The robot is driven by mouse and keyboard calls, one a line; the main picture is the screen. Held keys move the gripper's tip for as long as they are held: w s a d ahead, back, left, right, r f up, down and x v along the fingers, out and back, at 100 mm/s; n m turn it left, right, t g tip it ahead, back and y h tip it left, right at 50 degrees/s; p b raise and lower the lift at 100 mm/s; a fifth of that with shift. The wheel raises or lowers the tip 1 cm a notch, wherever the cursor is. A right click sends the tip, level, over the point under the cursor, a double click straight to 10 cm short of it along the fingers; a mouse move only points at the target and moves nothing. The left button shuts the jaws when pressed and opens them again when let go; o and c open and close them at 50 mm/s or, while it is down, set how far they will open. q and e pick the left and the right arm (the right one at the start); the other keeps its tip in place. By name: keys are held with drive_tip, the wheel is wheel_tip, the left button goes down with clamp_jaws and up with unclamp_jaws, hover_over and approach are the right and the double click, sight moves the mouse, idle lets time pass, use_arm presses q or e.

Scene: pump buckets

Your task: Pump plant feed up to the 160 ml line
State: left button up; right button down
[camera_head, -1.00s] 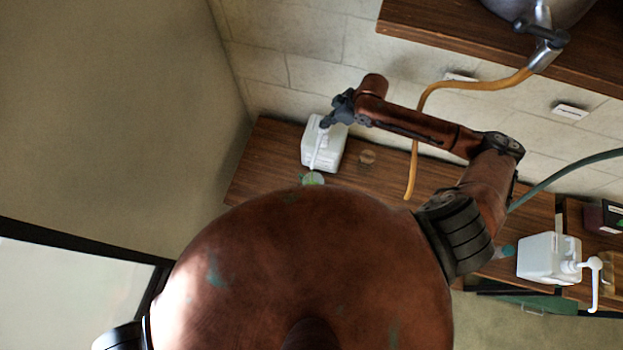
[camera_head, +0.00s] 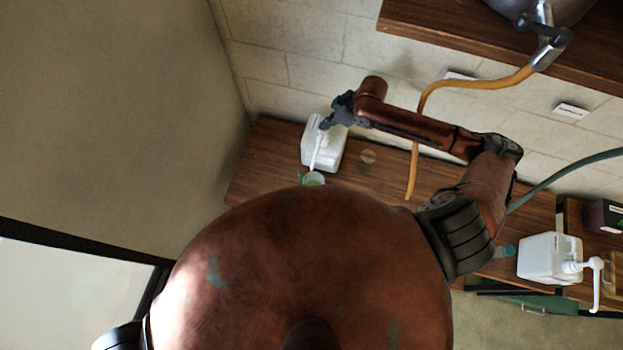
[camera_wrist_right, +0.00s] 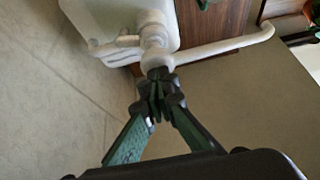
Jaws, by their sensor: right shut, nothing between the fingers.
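A white pump container (camera_head: 325,150) stands at the left end of the wooden bench. Its white spout points down toward a small cup with green in it (camera_head: 313,179), partly hidden behind my body. The liquid level and the 160 ml line cannot be read. My right gripper (camera_head: 330,120) is shut and empty at the pump's top. In the right wrist view its closed fingertips (camera_wrist_right: 159,88) are against or very close to the white pump head (camera_wrist_right: 157,62), with the long spout running right. My left gripper is out of view.
A second white pump container (camera_head: 548,258) stands at the right. A green hose (camera_head: 570,172) arcs at the right. A wooden shelf (camera_head: 440,30) is above.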

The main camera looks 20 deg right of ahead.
drive_tip(key=shift+s+r+p, duration=0.1)
drive_tip(key=shift+r+p, duration=0.45)
drive_tip(key=shift+r, duration=1.45)
drive_tip(key=shift+r, duration=2.55)
